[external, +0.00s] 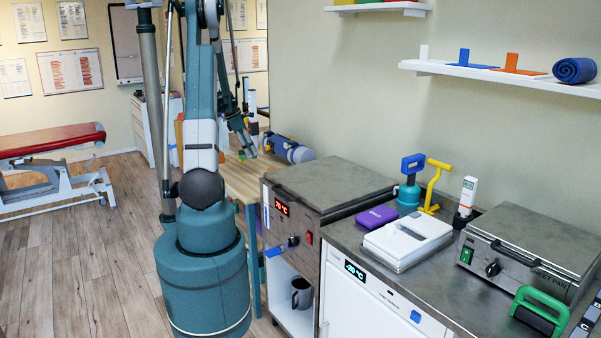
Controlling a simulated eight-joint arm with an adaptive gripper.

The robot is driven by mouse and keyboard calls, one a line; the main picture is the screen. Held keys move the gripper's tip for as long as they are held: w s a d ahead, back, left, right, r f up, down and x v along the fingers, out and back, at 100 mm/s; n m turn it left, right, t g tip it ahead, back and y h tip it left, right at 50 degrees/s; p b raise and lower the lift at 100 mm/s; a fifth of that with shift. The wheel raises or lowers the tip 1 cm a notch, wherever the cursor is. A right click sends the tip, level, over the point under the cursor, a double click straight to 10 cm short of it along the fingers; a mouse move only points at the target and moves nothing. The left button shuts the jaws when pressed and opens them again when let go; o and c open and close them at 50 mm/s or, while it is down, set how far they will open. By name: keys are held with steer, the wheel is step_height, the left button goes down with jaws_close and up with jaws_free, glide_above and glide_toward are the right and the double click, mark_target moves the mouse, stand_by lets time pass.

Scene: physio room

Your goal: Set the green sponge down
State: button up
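My gripper (249,149) hangs over the wooden table (243,181) behind my arm, small and far from the camera. A small green patch (241,155) shows at or just beside the fingertips. It may be the green sponge, but it is too small to be sure. I cannot tell whether the fingers hold it, or whether it touches the table.
A blue and grey roll (287,149) lies on the table to the right of my gripper. A steel heater unit (333,186) stands in front of the table. The counter beyond holds a purple block (376,217) and a white case (408,241).

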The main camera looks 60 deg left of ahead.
mark_target(242, 152)
steer(key=shift+f+b, duration=0.65)
steer(key=shift+f, duration=2.5)
steer(key=shift+f+b, duration=0.4)
steer(key=shift+f, duration=1.45)
steer(key=shift+f, duration=0.15)
steer(key=shift+o, duration=0.9)
steer(key=o, duration=0.5)
steer(key=shift+c, duration=0.2)
steer(key=p+v, duration=0.2)
steer(key=v, duration=1)
